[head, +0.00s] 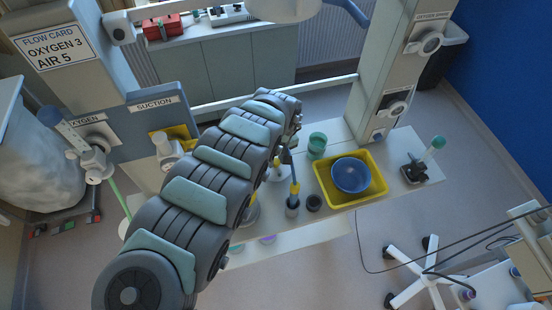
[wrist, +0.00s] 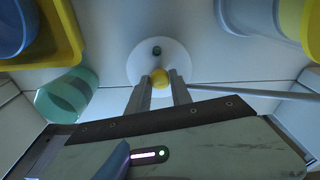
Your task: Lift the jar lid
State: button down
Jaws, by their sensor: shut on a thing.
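In the head view part of a white disc, apparently this lid (head: 279,176), shows beside the end of my arm; the fingertips are hidden there. I cannot tell whether the lid is resting or raised. An open green translucent jar (head: 317,142) stands to its right; it also shows in the wrist view (wrist: 66,98).
A yellow tray (head: 375,191) with a blue bowl (head: 351,174) lies right of the lid. A dark cup (head: 292,207) holding a yellow-marked item and a dark ring (head: 314,203) stand in front. A black-based stand (head: 415,175) is at the right end of the shelf.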

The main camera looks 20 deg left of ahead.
jog(key=shift+r+p, duration=0.85)
jog(key=shift+r, duration=0.2)
